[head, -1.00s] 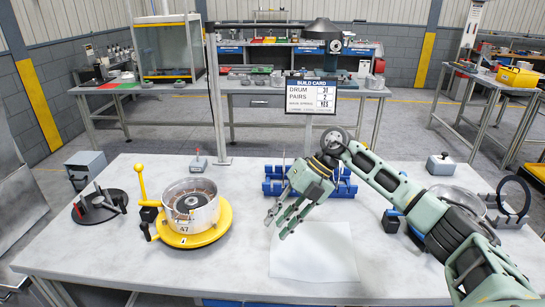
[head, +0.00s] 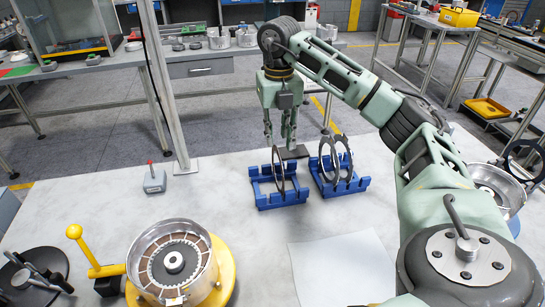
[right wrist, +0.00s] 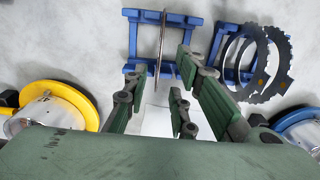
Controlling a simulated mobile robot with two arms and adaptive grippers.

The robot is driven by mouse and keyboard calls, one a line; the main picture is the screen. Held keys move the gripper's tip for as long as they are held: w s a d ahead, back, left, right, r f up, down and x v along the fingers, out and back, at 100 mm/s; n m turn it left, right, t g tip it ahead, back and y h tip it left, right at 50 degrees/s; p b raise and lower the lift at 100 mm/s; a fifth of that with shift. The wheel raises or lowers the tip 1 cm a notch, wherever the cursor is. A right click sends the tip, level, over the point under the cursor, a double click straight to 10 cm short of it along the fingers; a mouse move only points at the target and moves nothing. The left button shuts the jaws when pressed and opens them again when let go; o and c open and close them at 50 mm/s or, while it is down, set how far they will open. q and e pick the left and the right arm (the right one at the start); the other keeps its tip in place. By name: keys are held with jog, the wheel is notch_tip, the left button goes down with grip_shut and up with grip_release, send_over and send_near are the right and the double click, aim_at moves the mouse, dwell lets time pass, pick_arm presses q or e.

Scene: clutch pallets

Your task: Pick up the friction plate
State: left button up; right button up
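A thin ring plate (head: 279,172) stands upright, seen nearly edge-on, in the left blue rack (head: 268,200). It also shows edge-on in the right wrist view (right wrist: 160,42). I take it for the friction plate, but its facing is hard to tell. Two dark ring plates (head: 333,158) stand in the right blue rack (head: 350,187); teeth show on them in the wrist view (right wrist: 270,68). My right gripper (head: 279,143) points down above the left rack, fingers spread and empty, on either side of the plate's upper edge in the picture. Contact is not visible. My left gripper is out of view.
A silver drum (head: 205,275) with brownish plates sits on a yellow base (head: 222,285) at front left. A small grey block with a red-tipped lever (head: 154,182) stands behind it. A white sheet (head: 342,270) lies before the racks. A metal bowl (head: 497,185) is at right.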

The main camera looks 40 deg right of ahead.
aim_at(278, 151)
notch_tip(278, 151, down, 5)
jog(key=shift+s+r+p, duration=0.15)
jog(key=shift+r+p, duration=0.05)
jog(key=shift+p, duration=0.6)
jog(key=shift+f, duration=0.5)
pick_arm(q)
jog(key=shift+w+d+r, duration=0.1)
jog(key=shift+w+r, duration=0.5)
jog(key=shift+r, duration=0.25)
pick_arm(e)
grip_shut()
